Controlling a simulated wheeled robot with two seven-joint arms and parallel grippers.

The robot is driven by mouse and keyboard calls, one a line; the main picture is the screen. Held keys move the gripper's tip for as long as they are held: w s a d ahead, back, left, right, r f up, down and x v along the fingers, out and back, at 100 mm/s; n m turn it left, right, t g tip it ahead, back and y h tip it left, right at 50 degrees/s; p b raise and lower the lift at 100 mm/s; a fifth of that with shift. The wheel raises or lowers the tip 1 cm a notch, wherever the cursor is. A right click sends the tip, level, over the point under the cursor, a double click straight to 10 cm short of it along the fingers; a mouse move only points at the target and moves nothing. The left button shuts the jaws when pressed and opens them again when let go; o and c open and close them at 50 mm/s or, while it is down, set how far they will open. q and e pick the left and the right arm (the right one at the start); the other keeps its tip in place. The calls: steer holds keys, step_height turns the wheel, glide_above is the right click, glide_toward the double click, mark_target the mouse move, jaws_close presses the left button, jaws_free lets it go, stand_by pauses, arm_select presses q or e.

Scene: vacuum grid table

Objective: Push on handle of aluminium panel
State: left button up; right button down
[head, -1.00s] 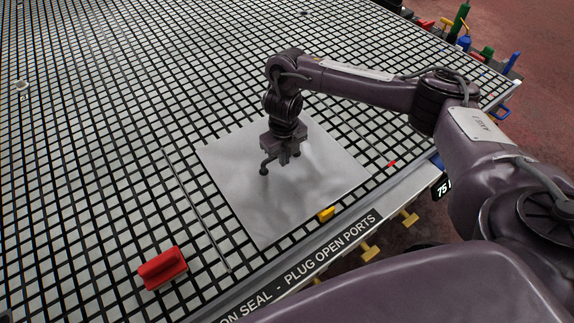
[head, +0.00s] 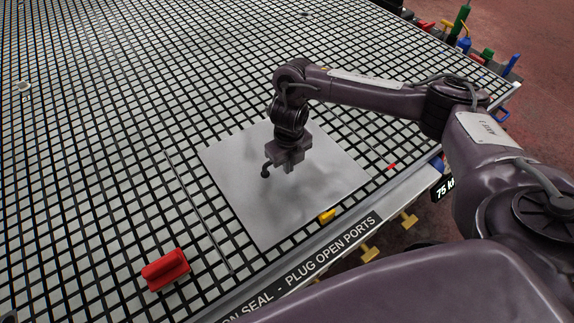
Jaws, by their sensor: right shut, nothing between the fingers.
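The aluminium panel (head: 235,190) is a flat, pale grey square sheet lying on the grid table. A small dark handle (head: 265,171) stands on it, with one rounded end showing to the left of my right gripper. The rest of the handle is hidden by the gripper. My right gripper (head: 289,167) points down over the middle of the panel, close beside or on the handle. It is shut and empty. I cannot tell whether it touches the handle. My left gripper is not in view.
A red block (head: 166,269) lies on the grid table (head: 100,160) at lower left. A small yellow piece (head: 327,216) is at the panel's front edge, and a small red piece (head: 393,166) lies to its right. Coloured items (head: 465,42) stand at the far right edge. The left grid is mostly clear.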

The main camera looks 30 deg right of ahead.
steer(key=shift+s+d, duration=0.15)
steer(key=shift+s, duration=0.5)
step_height(320, 180, up, 8)
steer(key=p, duration=0.7)
